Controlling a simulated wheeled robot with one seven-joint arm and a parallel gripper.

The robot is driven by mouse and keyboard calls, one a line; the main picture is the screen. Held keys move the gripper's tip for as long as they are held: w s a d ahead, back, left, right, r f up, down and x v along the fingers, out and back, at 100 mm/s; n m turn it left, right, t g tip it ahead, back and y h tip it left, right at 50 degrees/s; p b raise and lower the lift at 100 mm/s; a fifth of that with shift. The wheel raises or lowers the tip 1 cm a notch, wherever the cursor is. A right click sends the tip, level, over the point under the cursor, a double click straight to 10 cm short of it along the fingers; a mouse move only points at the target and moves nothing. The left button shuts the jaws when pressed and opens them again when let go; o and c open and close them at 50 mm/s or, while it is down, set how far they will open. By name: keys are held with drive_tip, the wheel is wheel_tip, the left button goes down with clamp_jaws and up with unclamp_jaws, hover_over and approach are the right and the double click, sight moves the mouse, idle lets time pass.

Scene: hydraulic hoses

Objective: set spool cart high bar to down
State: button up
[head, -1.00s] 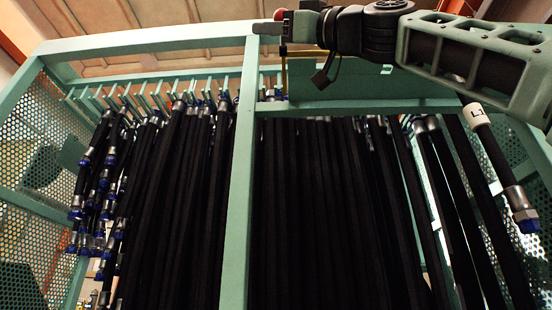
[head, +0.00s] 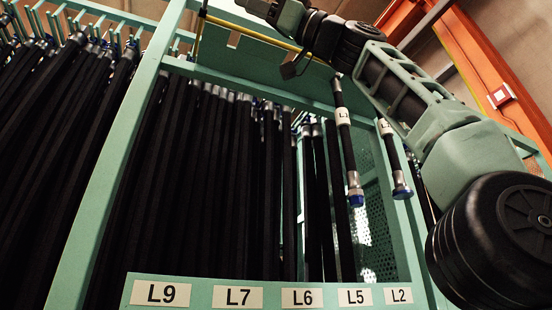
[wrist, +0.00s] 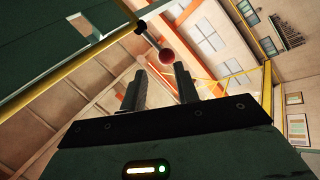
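A thin yellow bar (head: 250,32), which may be the high bar, runs along the top of the green spool cart (head: 105,180). In the wrist view, a yellow edge (wrist: 60,72) slants along a dark green panel. A red ball knob (wrist: 166,56) on a short rod shows just beyond and between my fingertips. My gripper (wrist: 160,74) is open, its two dark fingers apart with nothing visibly held. In the head view my arm reaches over the cart's top right, and the gripper's end is at the top edge, partly cut off.
Black hoses (head: 215,185) hang close together in the cart. Two shorter labelled hoses (head: 345,140) hang at the right, near my arm. A label strip (head: 207,297) crosses the lower front. An orange post (head: 500,80) stands behind at the right.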

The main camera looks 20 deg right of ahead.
drive_tip(key=b+v, duration=0.1)
drive_tip(key=v, duration=0.3)
drive_tip(key=shift+d+f+b, duration=0.25)
drive_tip(key=shift+d+b, duration=0.1)
drive_tip(key=shift+b, duration=0.05)
drive_tip(key=shift+s, duration=0.15)
